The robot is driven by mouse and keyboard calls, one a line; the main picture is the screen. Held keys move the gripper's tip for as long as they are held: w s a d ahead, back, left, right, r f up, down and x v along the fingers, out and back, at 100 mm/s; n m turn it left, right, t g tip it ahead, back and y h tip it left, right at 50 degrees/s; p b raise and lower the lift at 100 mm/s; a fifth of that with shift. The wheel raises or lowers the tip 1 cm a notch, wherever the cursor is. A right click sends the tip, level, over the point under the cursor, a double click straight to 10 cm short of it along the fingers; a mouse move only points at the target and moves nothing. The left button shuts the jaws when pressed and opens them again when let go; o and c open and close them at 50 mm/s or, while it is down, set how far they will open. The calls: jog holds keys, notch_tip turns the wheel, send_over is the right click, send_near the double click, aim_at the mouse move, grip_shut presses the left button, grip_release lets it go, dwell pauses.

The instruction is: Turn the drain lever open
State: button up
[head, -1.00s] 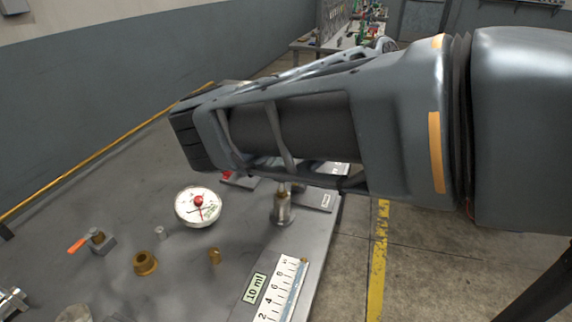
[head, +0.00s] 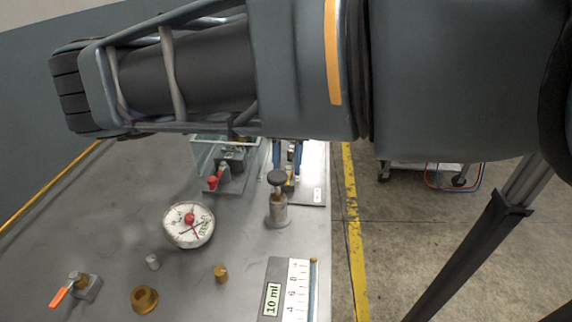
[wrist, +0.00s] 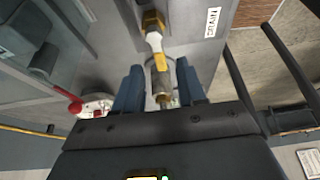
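A steel post with a black knob (head: 277,205) stands just in front of the gripper. A red-knobbed device (head: 213,182), a round white gauge (head: 189,225), brass fittings (head: 145,298) and an orange-handled valve (head: 60,297) are on the grey table.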

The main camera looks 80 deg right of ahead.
jog(key=shift+a+f, duration=0.25)
jog(key=shift+f, duration=0.45)
grip_shut()
